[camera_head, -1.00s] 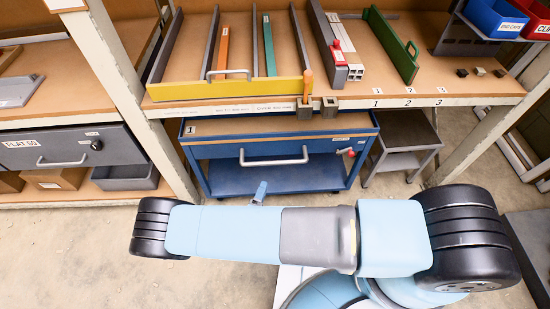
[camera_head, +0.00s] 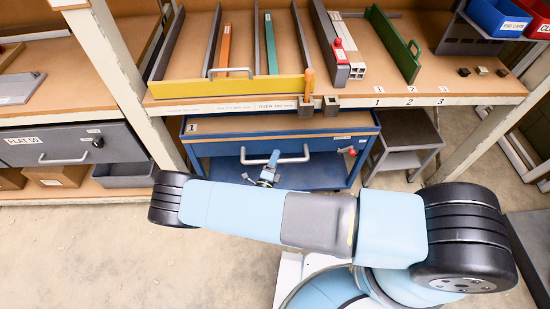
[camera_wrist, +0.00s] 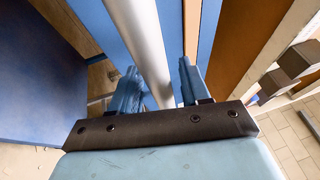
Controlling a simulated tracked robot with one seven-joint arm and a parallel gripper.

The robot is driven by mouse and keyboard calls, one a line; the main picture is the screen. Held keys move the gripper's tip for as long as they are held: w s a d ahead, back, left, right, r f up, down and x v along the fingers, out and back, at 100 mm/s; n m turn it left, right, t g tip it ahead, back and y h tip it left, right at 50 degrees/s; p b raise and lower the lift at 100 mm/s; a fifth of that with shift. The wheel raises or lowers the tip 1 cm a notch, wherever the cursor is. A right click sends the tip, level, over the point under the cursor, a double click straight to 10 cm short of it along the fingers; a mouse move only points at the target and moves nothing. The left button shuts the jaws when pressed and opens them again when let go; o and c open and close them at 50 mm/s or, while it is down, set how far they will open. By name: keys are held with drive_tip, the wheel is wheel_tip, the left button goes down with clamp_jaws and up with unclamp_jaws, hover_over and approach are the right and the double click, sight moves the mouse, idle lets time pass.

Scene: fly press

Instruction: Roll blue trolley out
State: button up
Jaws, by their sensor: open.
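The blue trolley (camera_head: 206,158) stands under the workbench, with a wooden top and a blue drawer front. Its silver bar handle (camera_head: 300,156) runs across the front, and the handle (camera_wrist: 141,35) also shows large in the wrist view. My gripper (camera_head: 268,168) is at the handle's left part, partly hidden by my arm. In the wrist view my gripper (camera_wrist: 157,68) is open, with a blue finger on each side of the bar. I cannot tell whether either finger touches it.
A red-handled part (camera_head: 348,151) is at the trolley's right front. A grey step stool (camera_head: 402,160) stands close on its right. White bench legs (camera_head: 130,85) flank this bay. The yellow-edged rack (camera_head: 225,88) is on the bench above. Concrete floor lies in front.

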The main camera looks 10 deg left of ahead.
drive_tip(key=shift+w+r, duration=0.1)
drive_tip(key=shift+w, duration=0.2)
drive_tip(key=shift+c, duration=0.2)
clamp_jaws()
idle(0.3)
